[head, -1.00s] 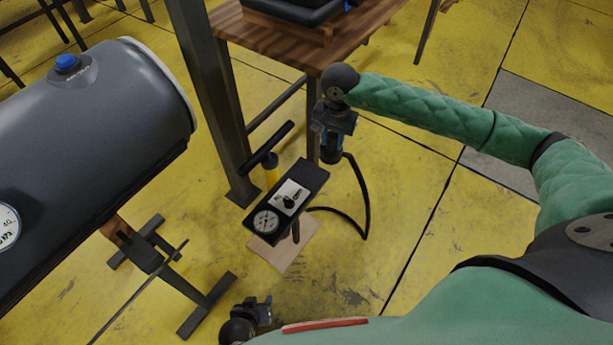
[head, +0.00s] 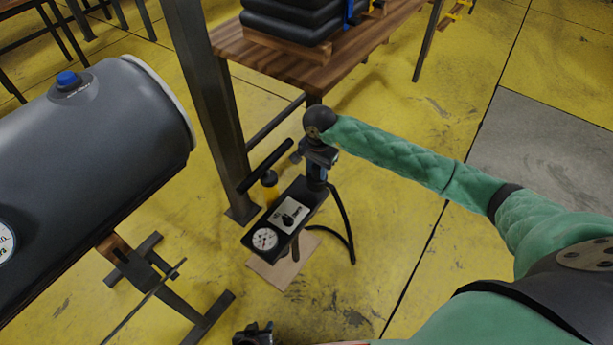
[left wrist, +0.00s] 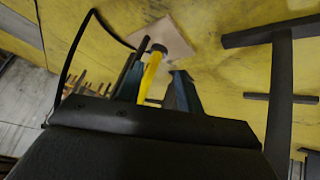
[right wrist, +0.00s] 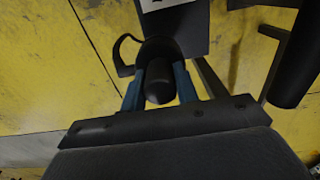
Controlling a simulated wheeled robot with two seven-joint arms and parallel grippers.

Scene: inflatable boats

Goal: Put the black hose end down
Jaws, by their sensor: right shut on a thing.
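The black hose end (right wrist: 159,84) is a dark rounded cylinder between the fingers of my right gripper (right wrist: 167,82), which is shut on it. In the head view my right gripper (head: 316,168) holds it close by the far end of the black pump (head: 290,215); I cannot tell whether it touches. The hose (head: 348,228) loops down beside the pump. The pump has a gauge and stands over a light board (head: 285,268). My left gripper (head: 254,334) is low at the bottom edge, apart from the pump. In the left wrist view its fingers (left wrist: 158,75) are apart, with a yellow cylinder (left wrist: 151,75) showing between them.
A grey tank (head: 90,140) on a stand is at the left. A wooden table (head: 290,65) bearing folded black boats (head: 295,22) stands behind the pump, next to a dark post (head: 205,100).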

